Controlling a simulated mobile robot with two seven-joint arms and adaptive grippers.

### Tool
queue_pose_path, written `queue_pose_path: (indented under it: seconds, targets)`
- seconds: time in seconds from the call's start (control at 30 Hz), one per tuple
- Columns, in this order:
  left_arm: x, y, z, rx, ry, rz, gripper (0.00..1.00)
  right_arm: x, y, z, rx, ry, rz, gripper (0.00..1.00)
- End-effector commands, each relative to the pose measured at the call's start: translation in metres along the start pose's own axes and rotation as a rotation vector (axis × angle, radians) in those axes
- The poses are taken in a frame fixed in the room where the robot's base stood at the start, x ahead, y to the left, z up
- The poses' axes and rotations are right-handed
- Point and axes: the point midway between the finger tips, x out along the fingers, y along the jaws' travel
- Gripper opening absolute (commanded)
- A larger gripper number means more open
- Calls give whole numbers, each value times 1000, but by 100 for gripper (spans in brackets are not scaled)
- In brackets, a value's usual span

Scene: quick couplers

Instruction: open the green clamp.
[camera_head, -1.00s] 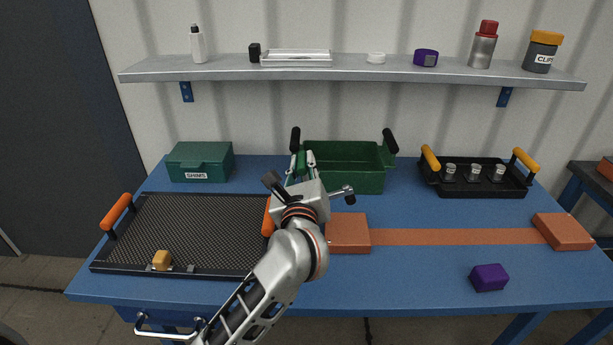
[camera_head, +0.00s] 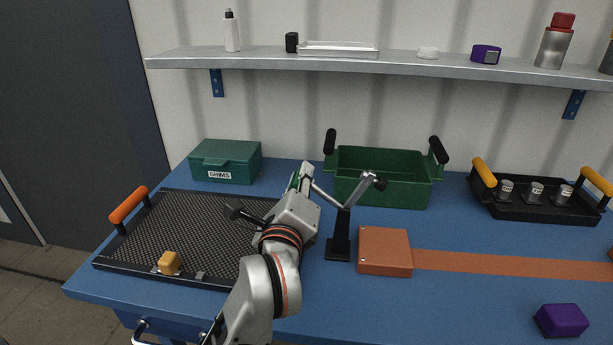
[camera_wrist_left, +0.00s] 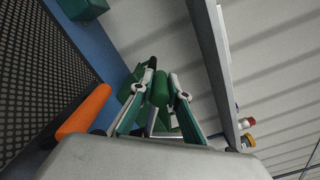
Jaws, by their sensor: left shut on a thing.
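My left gripper (camera_head: 302,176) is shut on the green handle (camera_wrist_left: 160,88) of the clamp. In the left wrist view the handle stands between the two fingers. In the head view the gripper and wrist hide most of the handle. The clamp's black stand (camera_head: 338,245) is on the blue table, just left of an orange block (camera_head: 385,250). Its silver arm (camera_head: 354,192) slants up to the right and ends in a dark tip (camera_head: 380,183), raised clear above the block. My right gripper is not in view.
A black mesh tray (camera_head: 185,225) with an orange handle lies left of my arm. A green bin (camera_head: 395,190) stands behind the clamp, and a green SHIMS box (camera_head: 226,162) at the back left. A shelf (camera_head: 420,62) runs above.

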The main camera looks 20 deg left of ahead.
Motion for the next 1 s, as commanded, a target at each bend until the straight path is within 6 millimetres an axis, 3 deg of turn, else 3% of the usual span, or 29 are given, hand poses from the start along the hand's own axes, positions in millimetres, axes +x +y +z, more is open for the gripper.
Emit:
queue_pose_path:
  seconds: [0.63,0.67,0.7,1.0]
  targets:
    - [0,7,-7,5,7,7,0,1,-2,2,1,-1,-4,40]
    - [0,7,-7,4,7,7,21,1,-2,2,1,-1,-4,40]
    - [0,7,-7,4,7,6,32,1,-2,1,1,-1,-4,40]
    - [0,6,-5,3,4,3,33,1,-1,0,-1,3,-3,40]
